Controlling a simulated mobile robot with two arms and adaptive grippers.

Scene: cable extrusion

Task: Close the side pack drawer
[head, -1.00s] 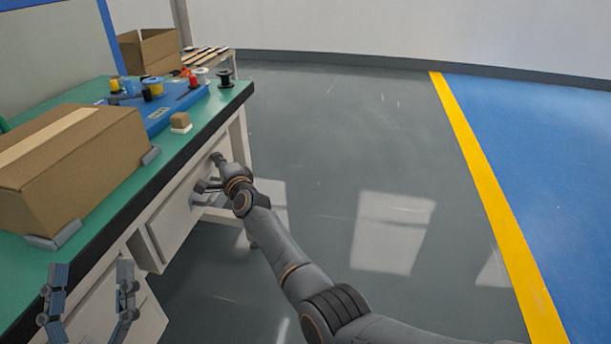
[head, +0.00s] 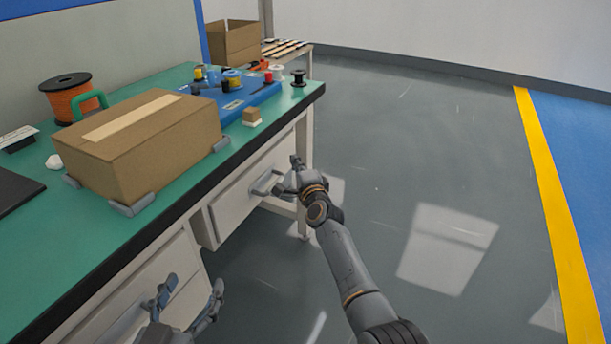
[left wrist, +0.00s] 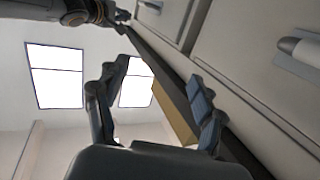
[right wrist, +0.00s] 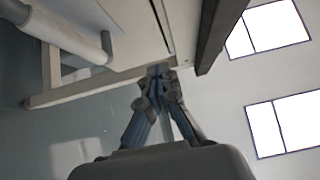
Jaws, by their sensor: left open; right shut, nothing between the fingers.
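The white side pack drawer (head: 236,200) hangs under the bench top in the head view, with a grey bar handle (head: 262,184) on its front. I cannot tell exactly how far out it stands. My right gripper (head: 296,165) is shut and empty beside the handle, at the drawer's far end. In the right wrist view its closed fingertips (right wrist: 158,72) are close to the white furniture, with a bar handle (right wrist: 75,35) to the left; contact is unclear. My left gripper (head: 194,283) is open and empty in front of the nearer cabinet (head: 150,300). The left wrist view shows its spread fingers (left wrist: 155,85).
The green bench top (head: 70,235) holds a cardboard box (head: 140,150) in grey corner holders, a blue board (head: 235,98) with small parts, and an orange spool (head: 68,100). Another open box (head: 232,42) stands behind. The grey floor (head: 400,150) to the right is clear.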

